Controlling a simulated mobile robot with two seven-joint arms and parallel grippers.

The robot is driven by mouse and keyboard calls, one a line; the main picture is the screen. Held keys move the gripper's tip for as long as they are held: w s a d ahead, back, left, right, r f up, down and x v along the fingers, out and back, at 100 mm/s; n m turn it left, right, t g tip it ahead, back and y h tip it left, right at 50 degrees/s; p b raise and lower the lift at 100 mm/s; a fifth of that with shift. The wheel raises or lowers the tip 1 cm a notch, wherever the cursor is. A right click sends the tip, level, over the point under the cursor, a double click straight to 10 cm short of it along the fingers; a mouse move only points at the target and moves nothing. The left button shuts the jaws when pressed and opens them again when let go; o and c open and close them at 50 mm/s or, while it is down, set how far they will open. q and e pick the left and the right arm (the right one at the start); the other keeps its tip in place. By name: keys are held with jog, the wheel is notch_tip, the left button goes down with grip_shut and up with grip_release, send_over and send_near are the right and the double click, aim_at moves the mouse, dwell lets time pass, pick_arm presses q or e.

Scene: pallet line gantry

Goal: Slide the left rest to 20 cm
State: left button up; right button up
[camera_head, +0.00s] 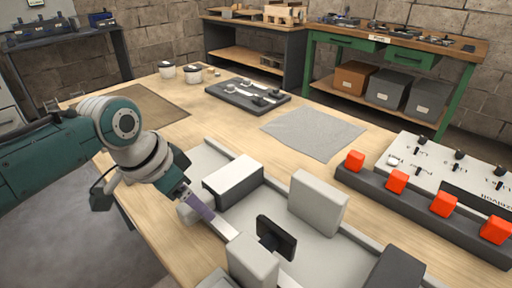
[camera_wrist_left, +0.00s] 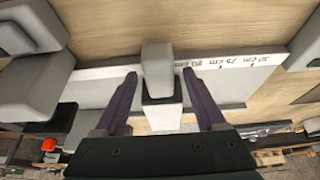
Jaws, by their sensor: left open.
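My left gripper (camera_head: 207,216) reaches down from the left to the near rail of the grey fixture. In the left wrist view the open left gripper (camera_wrist_left: 157,75) has one purple finger on each side of a grey tab (camera_wrist_left: 157,65). The tab sits across a white scale (camera_wrist_left: 228,78) and joins a dark and pale part beyond it, which looks like the left rest. The tab stands just left of the 20 cm mark. A pale block with dark sides (camera_head: 233,176), probably the left rest, shows beyond the gripper. The fingers partly hide the rail. My right gripper is out of view.
A grey block (camera_head: 252,262) and a black plate (camera_head: 276,237) stand right of the gripper, with an upright pale block (camera_head: 318,201) behind. A panel with red switches (camera_head: 397,181) is at the right. A grey cloth (camera_head: 314,132) lies flat behind the fixture.

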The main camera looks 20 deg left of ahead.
pick_arm(q)
jog(key=shift+w+d+f, duration=0.1)
jog(key=shift+w+f, duration=0.05)
jog(key=shift+f, duration=0.1)
grip_shut()
dwell(0.5)
dwell(0.9)
